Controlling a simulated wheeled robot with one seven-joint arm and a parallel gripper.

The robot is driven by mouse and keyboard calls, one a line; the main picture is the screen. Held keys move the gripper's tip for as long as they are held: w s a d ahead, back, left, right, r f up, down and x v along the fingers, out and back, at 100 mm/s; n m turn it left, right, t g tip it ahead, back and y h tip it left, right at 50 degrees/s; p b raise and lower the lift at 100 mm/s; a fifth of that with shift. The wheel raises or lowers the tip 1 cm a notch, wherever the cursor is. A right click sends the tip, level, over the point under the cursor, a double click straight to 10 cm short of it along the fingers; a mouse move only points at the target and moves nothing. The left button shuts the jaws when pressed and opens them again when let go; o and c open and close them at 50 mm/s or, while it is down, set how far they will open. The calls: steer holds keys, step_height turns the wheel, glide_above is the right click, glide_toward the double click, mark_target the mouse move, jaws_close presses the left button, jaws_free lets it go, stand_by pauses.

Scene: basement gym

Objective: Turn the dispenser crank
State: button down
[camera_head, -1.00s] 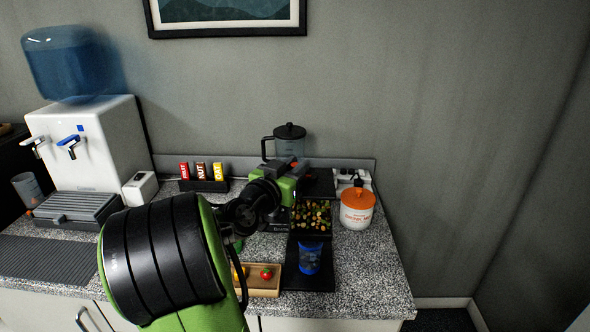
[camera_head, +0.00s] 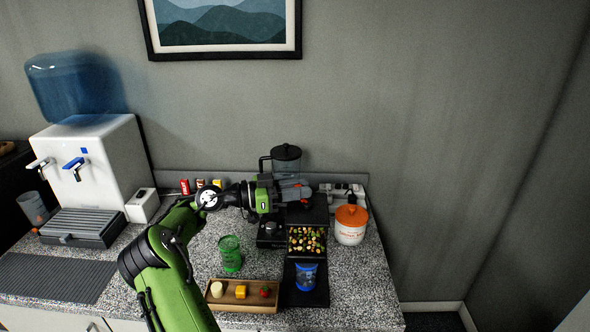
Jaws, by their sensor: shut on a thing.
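The dispenser (camera_head: 306,213) is a dark unit on the speckled counter, with an open bin of mixed nuts and candies (camera_head: 307,241) at its front. A blue cup (camera_head: 305,276) stands on a black base below the bin. My gripper (camera_head: 292,190) reaches in from the left, at the top of the dispenser, and is shut at a red and grey part that I take to be the crank. The fingers and the crank's shape are small and partly hidden, so the exact grip cannot be made out.
A wooden tray (camera_head: 225,304) with small foods and a green glass (camera_head: 231,254) stand left of the cup. A lidded jug (camera_head: 286,162) is behind my gripper. A white tub with orange lid (camera_head: 351,226) stands right. A water cooler (camera_head: 96,165) is far left.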

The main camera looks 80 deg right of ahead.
steer(key=m+y+p, duration=0.1)
steer(key=g+y+p, duration=0.1)
steer(key=p, duration=0.1)
steer(key=m+y+p, duration=0.1)
steer(key=shift+s+d+r+m+g+y, duration=0.3)
steer(key=shift+s+d+r+y, duration=0.05)
steer(key=shift+d+y, duration=0.05)
steer(key=shift+s+d+f+m+y+p, duration=0.1)
steer(key=shift+s+f+m+y+p, duration=0.1)
steer(key=shift+m+y, duration=0.7)
steer(key=shift+s+d+f+m+y+p, duration=0.15)
steer(key=shift+m+y, duration=0.35)
steer(key=shift+y, duration=0.8)
steer(key=shift+s+a, duration=0.1)
steer(key=c, duration=1)
jaws_free()
